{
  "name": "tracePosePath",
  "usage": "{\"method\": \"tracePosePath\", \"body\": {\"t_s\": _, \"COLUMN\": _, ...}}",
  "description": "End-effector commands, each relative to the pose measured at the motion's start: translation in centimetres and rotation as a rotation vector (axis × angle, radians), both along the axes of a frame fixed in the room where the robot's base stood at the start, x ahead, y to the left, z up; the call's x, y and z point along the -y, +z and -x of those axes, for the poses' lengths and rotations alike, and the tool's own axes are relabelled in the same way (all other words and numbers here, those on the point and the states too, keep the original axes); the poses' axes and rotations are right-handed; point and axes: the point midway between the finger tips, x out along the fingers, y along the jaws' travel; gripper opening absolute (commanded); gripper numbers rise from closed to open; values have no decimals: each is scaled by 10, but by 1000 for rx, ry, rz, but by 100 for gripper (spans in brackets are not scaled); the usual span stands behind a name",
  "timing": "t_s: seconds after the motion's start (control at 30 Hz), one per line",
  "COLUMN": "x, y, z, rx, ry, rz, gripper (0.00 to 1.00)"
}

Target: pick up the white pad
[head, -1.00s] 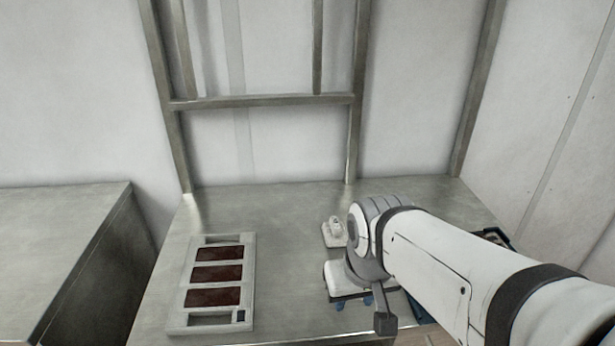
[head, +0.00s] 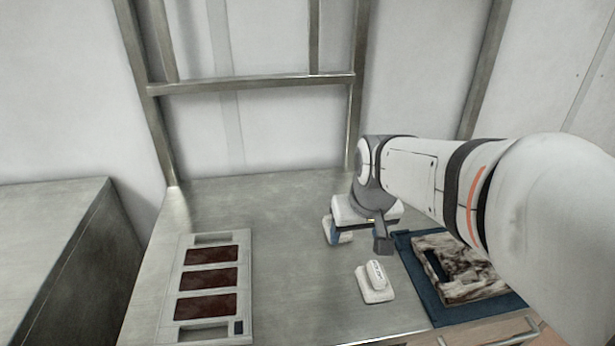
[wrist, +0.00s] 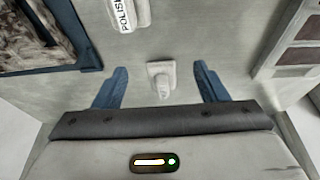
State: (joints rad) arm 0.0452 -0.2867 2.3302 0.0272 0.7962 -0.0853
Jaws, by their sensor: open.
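A small white pad with a raised rounded grip (wrist: 160,80) lies on the steel table, between my fingers as the wrist view sees it. In the head view this pad (head: 343,236) is partly hidden by my gripper. My gripper (wrist: 161,68) is open and empty, above the pad; I cannot tell the exact height gap. A second white pad-like piece with a handle marked "POLISH" (head: 375,283) lies nearer the table's front edge. Its handle also shows at the top of the wrist view (wrist: 127,14).
A grey frame with three brown panels (head: 245,262) lies on the left of the steel table (head: 290,290). A dark blue mat (head: 428,295) on the right bears a marbled block (head: 465,270). Steel uprights (head: 360,110) stand behind. The table's middle is clear.

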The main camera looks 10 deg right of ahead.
Motion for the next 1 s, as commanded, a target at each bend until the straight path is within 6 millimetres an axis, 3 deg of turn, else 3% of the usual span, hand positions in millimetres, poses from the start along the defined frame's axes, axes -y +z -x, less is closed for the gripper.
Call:
{"method": "tracePosePath", "body": {"t_s": 0.03, "x": -1, "y": -13, "z": -24, "rx": 11, "ry": 4, "rz": -1, "gripper": 71}}
{"method": "tracePosePath", "body": {"t_s": 0.1, "x": -3, "y": -19, "z": -53, "rx": 34, "ry": 8, "rz": -3, "gripper": 76}}
{"method": "tracePosePath", "body": {"t_s": 0.17, "x": -4, "y": -24, "z": -74, "rx": 52, "ry": 11, "rz": -3, "gripper": 81}}
{"method": "tracePosePath", "body": {"t_s": 0.3, "x": -6, "y": -32, "z": -107, "rx": 80, "ry": 16, "rz": -4, "gripper": 82}}
{"method": "tracePosePath", "body": {"t_s": 0.57, "x": -6, "y": -53, "z": -125, "rx": 88, "ry": 17, "rz": -4, "gripper": 82}}
{"method": "tracePosePath", "body": {"t_s": 1.0, "x": 1, "y": -104, "z": -143, "rx": 88, "ry": 16, "rz": -3, "gripper": 82}}
